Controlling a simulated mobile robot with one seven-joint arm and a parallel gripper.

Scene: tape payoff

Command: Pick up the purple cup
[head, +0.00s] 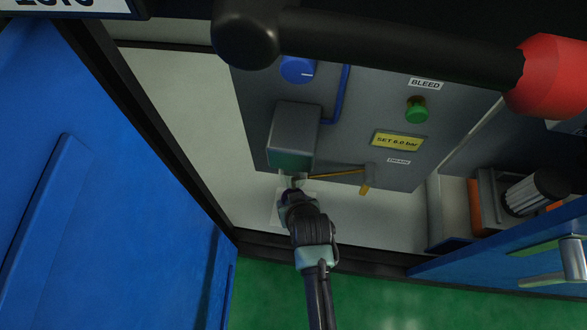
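I see no purple cup in the head view. My gripper (296,184) is at the end of my dark arm, which reaches up from the bottom middle. It is just below a grey box (294,130) with a greenish underside, on a grey panel. Its fingers are small and partly hidden, so I cannot tell whether they are open or shut, or whether they touch anything.
The grey panel (350,115) carries a blue knob (297,69), a green knob (416,110) and a yellow label (398,141). Blue doors flank the cabinet left (110,190) and right (500,255). A black bar with a red end (548,75) crosses the top.

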